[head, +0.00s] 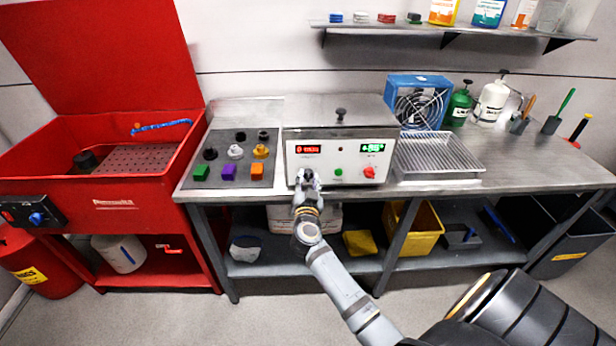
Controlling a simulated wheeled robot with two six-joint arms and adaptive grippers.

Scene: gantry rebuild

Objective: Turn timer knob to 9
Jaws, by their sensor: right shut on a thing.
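The white-fronted machine (338,160) stands on the steel bench with a red display (307,149) at its left and a green display (372,148) at its right. A red knob (369,172) sits under the green display, with a green button (339,172) to its left. My right gripper (308,176) is at the lower left of the front panel, under the red display, shut on the timer knob there. Its fingers hide the knob, so its pointer and setting cannot be read. The display digits are too small to read. My left gripper is not in view.
A plate with coloured blocks and knobs (220,139) lies left of the machine; a wire rack (437,153) and blue fan (416,103) stand right. A red wash basin (110,212) is at far left. The bench's right part is mostly clear.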

